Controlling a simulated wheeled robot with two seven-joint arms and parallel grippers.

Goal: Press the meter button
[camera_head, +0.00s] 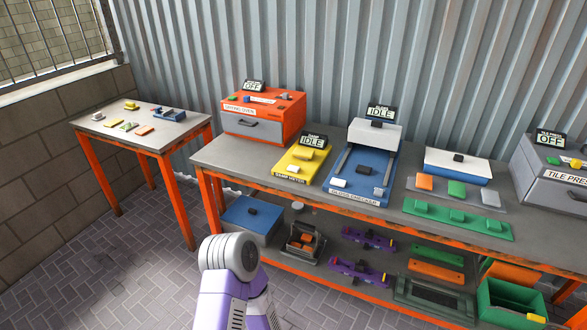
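The yellow damp meter (282,164) lies on the long workbench, between the orange drying oven and the blue gloss checker. Its front edge carries a label that seems to read "DAMP METER". A small display (314,140) at its back reads "IDLE". A small white piece (293,168) sits near its front and a raised yellow piece (304,153) sits further back. I cannot tell for sure which piece is the button. One of my white and purple arm links shows at the bottom, in front of the bench. Neither gripper is in view.
The orange drying oven (262,117) reads "OFF", and the blue gloss checker (352,189) reads "IDLE". The grey tile press (550,185) is at the far right. A green rack (456,227) lies on the bench. The lower shelf is crowded. A side table (165,139) stands left.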

